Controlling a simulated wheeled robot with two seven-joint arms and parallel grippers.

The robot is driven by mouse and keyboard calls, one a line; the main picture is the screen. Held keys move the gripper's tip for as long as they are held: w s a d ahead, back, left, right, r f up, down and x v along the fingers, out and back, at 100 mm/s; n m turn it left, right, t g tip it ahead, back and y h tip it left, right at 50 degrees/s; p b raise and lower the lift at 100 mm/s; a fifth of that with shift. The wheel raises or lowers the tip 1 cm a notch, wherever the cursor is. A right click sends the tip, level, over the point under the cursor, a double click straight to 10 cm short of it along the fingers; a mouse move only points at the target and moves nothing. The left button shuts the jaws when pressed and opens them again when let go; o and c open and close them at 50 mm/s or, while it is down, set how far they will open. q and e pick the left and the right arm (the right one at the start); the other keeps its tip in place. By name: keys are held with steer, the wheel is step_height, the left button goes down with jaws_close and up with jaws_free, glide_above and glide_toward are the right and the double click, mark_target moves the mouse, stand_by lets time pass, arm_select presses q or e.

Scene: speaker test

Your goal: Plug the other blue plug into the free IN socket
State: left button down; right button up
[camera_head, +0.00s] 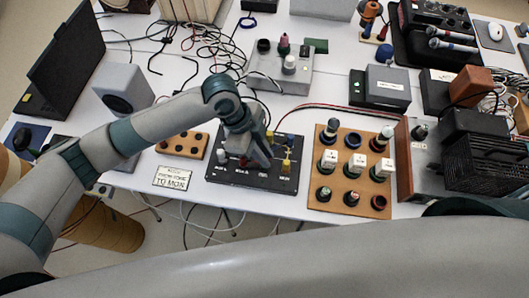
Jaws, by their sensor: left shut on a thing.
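A dark socket panel (228,190) lies at the front middle of the white table, with small lettering along its front edge. My left gripper (262,160) points down over the panel's middle. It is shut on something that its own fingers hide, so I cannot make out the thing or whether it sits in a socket. A small blue piece (290,138) shows at the panel's back right, and a yellow plug (286,165) stands in front of it. A white plug (221,155) stands at the left. I cannot tell which socket is free. My right gripper is out of view.
A wooden board (318,198) with several plugs and rings lies to the right. A wooden block with holes (184,144) and a white card reading TO MON (173,179) lie to the left. Loose black cables (205,45) and grey boxes fill the back.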

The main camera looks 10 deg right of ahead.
arm_select(q)
steer(key=shift+f, duration=0.15)
stand_by(0.6)
steer(key=shift+p, duration=0.8)
stand_by(0.4)
steer(key=shift+f+b, duration=0.45)
steer(key=shift+f, duration=0.5)
stand_by(0.7)
steer(key=c, duration=1.6)
jaws_free()
steer(key=shift+c, duration=0.2)
steer(key=shift+r, duration=0.15)
steer(key=shift+r+p, duration=3.55)
steer(key=shift+r, duration=0.15)
steer(key=shift+s+d, duration=0.1)
